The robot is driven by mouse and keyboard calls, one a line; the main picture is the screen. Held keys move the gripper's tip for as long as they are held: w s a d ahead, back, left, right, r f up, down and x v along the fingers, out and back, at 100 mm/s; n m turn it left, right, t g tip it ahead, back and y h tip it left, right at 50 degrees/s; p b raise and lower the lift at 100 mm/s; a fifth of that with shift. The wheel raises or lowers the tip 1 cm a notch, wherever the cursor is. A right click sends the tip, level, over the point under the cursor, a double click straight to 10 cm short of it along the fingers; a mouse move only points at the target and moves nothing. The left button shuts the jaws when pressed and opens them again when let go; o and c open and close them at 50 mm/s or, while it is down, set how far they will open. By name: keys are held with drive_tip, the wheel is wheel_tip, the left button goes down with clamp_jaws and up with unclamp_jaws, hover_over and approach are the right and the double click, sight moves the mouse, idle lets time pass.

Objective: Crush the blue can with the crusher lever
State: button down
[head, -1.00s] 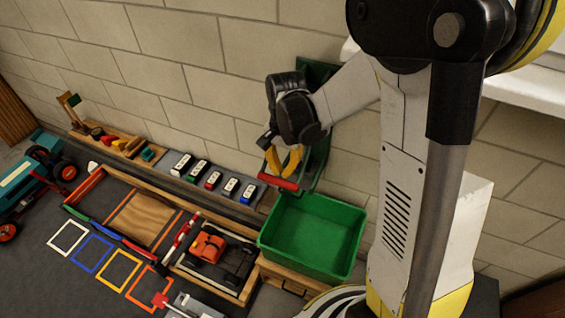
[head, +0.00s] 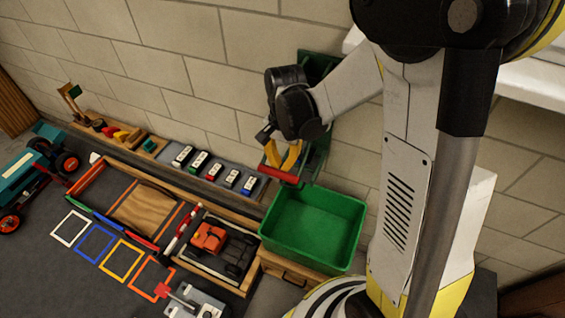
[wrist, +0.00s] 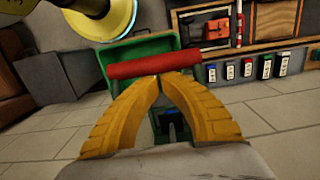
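The green crusher (head: 316,66) is mounted on the wall, partly hidden by my arm. Its red lever handle (head: 279,175) sticks out over the near side and spans the wrist view as a red bar (wrist: 153,62). My gripper (head: 288,170) has yellow fingers. In the wrist view its fingertips (wrist: 160,79) come together at the lower edge of the red bar, with the bar beyond them and not visibly between them. A small dark blue shape (wrist: 172,130), perhaps the blue can, shows in the crusher between the fingers; most of it is hidden.
A green bin (head: 313,228) stands below the crusher. Left of it are an orange toy car (head: 210,237) in a wooden frame, several small labelled blocks (head: 215,171) along the wall, and coloured floor squares (head: 95,243). A teal tractor (head: 25,178) is far left.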

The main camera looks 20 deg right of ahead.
wheel_tip(320, 180, up, 26)
drive_tip(key=s+a+p, duration=0.1)
drive_tip(key=p, duration=1.5)
drive_tip(key=shift+s+a+f, duration=0.2)
drive_tip(key=shift+a+f, duration=0.05)
